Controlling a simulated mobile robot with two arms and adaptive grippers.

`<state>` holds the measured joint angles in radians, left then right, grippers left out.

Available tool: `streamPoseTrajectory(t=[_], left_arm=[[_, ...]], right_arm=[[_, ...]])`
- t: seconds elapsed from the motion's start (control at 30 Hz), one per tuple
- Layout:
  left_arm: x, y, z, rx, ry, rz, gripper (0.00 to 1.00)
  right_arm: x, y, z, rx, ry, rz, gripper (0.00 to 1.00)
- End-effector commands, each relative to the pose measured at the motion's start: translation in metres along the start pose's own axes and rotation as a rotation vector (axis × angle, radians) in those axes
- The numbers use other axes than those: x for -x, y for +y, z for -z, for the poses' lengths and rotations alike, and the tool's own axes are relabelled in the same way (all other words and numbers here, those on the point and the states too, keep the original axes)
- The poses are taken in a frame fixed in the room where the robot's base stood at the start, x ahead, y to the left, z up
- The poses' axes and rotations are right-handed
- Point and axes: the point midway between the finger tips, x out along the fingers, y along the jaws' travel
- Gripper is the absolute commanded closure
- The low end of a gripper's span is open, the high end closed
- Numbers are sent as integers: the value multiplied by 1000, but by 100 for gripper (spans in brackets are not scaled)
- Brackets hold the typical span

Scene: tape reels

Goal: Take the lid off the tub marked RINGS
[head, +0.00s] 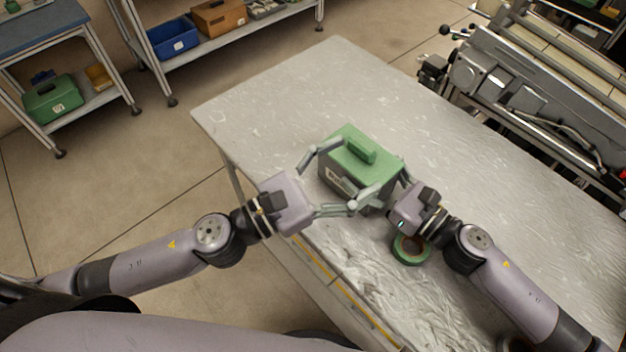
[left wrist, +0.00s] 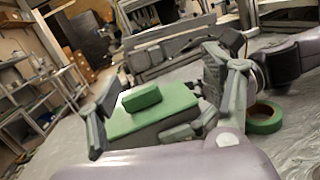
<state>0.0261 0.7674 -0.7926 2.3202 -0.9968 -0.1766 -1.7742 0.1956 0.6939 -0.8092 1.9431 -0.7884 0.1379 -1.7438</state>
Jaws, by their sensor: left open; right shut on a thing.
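The tub (head: 347,190) is a grey box with a label on its front, too small and partly covered to read surely. Its green lid (head: 342,151) with a raised block handle (head: 362,149) sits on top; the lid (left wrist: 150,117) also shows in the left wrist view. My left gripper (head: 330,180) is open at the tub's left side, its fingers spread to either side of the lid, with nothing held between them. My right gripper (head: 382,188) is shut on the tub at its right side; the exact finger contact is partly hidden.
A green tape reel (head: 411,250) lies on the table close to my right gripper. The table (head: 270,110) is clear behind the tub. Shelves with a blue bin (head: 172,37) and a green box (head: 53,100) stand beyond, and a grey machine (head: 510,85) stands at the right.

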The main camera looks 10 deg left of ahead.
Motion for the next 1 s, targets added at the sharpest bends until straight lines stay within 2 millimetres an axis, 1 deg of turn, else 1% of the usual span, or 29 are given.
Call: streamPoseTrajectory(t=[0.03, 0.1, 0.2, 0.3, 0.4, 0.47, 0.57, 0.67, 0.87, 1.0], left_arm=[[12, 2, 7, 32, 34, -47, 27], [26, 7, 15, 66, 73, -108, 27], [42, 12, 22, 99, 115, -172, 27], [51, 15, 26, 119, 139, -212, 27], [52, 18, 28, 125, 148, -229, 27], [50, 19, 28, 125, 148, -233, 27], [42, 21, 29, 125, 146, -232, 27], [29, 23, 31, 125, 145, -231, 27], [-2, 30, 36, 123, 144, -230, 27], [-27, 36, 40, 124, 145, -230, 27]], right_arm=[[0, 0, 0, -1, 1, -1, 78], [0, 0, 0, -1, 1, -1, 78], [0, 0, 0, -1, 1, -1, 78], [0, 0, 0, 0, 0, -1, 78], [0, 0, 0, 0, 0, -1, 78], [0, 0, 0, 0, 0, -1, 78], [0, 0, 0, 0, 0, 0, 78], [0, 0, 0, 0, 0, 0, 78], [0, 0, 0, 0, 0, 0, 78], [0, 0, 0, 0, 0, 0, 78]])
